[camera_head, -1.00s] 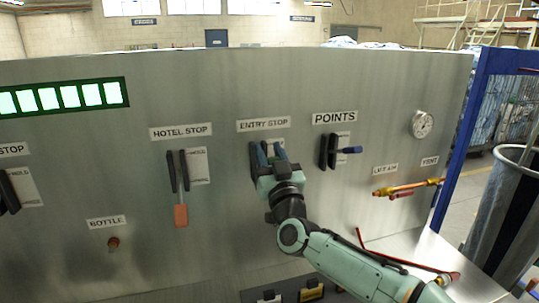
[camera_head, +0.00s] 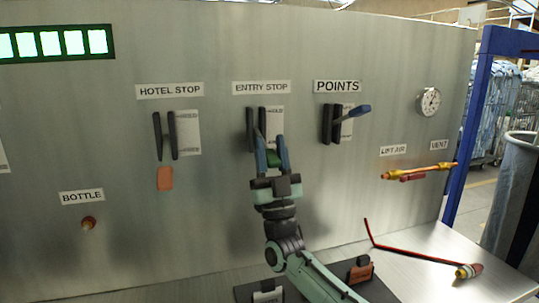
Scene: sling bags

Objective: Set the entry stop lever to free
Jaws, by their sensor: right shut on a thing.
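The entry stop lever sits under the "ENTRY STOP" label (camera_head: 262,87), in a dark slotted bracket (camera_head: 250,128) with a pale plate (camera_head: 275,122) beside it. Its green handle (camera_head: 272,158) shows between the blue fingers of my right gripper (camera_head: 272,150), at the lower end of the bracket. My right gripper is shut on this handle, with its arm coming up from below. My left gripper is not in view.
The hotel stop lever's orange handle (camera_head: 165,178) hangs at left; the points lever's blue handle (camera_head: 353,112) sticks out at right. A yellow valve handle (camera_head: 420,172) and a gauge (camera_head: 428,102) are further right. A red bent rod (camera_head: 410,251) lies on the metal ledge.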

